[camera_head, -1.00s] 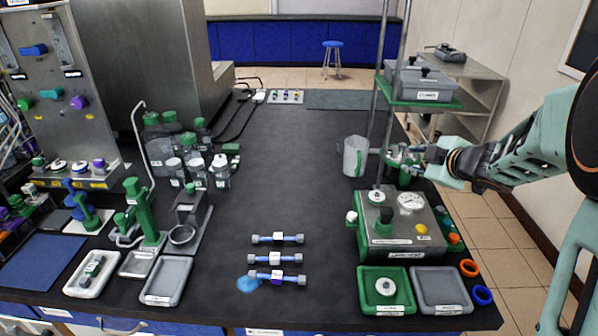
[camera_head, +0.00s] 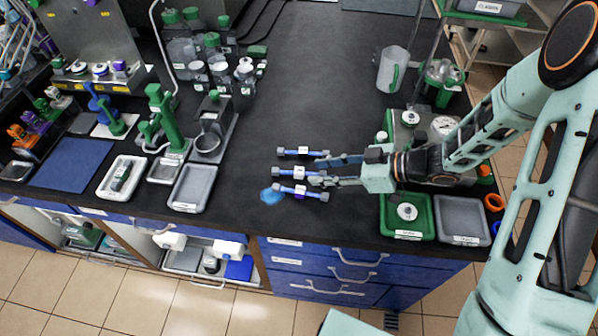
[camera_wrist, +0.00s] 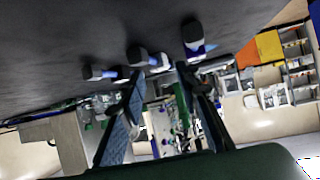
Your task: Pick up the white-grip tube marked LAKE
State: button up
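Three blue tubes with grey end caps lie side by side on the black bench in the head view: a back tube (camera_head: 287,151), a middle tube (camera_head: 280,172) and a front tube (camera_head: 281,187). Each has a pale label at its middle; the front one shows purple there. The lettering is too small to read, so I cannot tell which is LAKE. My gripper (camera_head: 314,171) is open and empty, its fingers pointing left over the tubes' right ends. In the wrist view my gripper (camera_wrist: 160,72) is open, with tube ends (camera_wrist: 140,56) just beyond the fingertips.
A blue patch (camera_head: 271,196) lies left of the front tube. A clear pitcher (camera_head: 392,69) stands behind.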

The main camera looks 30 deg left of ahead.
aim_at(301, 171)
jog(key=shift+x, duration=2.7)
jog(key=shift+a+r, duration=0.1)
jog(key=shift+r, duration=0.15)
grip_shut()
